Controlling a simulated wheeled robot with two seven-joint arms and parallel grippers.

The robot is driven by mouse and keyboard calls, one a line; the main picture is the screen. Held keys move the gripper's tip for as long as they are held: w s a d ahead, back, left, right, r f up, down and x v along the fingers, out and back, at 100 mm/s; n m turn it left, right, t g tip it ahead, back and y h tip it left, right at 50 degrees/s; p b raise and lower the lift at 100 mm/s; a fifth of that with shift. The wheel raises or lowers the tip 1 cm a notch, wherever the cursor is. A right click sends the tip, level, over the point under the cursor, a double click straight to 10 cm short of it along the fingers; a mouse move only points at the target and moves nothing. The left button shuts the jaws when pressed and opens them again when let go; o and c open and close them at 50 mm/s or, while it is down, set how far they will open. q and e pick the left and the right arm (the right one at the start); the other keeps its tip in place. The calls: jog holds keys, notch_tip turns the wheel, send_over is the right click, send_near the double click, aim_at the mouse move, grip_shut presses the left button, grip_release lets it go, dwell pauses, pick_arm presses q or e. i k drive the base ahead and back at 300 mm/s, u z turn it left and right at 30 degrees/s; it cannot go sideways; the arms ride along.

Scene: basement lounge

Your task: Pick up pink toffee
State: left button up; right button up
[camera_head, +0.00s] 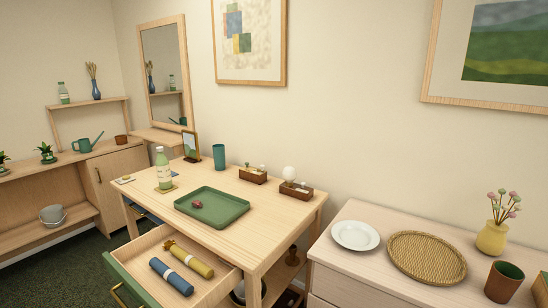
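A small dark pink wrapped item, which looks like the pink toffee (197,204), lies on the green tray (231,216), left of the tray's middle. The tray rests on the top of the light wooden desk (275,215). Nothing covers the toffee. Neither of my grippers shows in the head view.
A green-labelled bottle (163,172) stands on a coaster just left of the tray. A teal cup (219,157) and two small wooden boxes (252,175) are behind it. The open drawer (150,250) below holds a blue roll (171,277) and a yellow roll (188,259).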

aim_at(197, 204)
jog(key=u, duration=0.05)
jog(key=k, duration=0.5)
jog(key=u, duration=1.35)
jog(key=i, duration=1)
jog(key=z, duration=1.95)
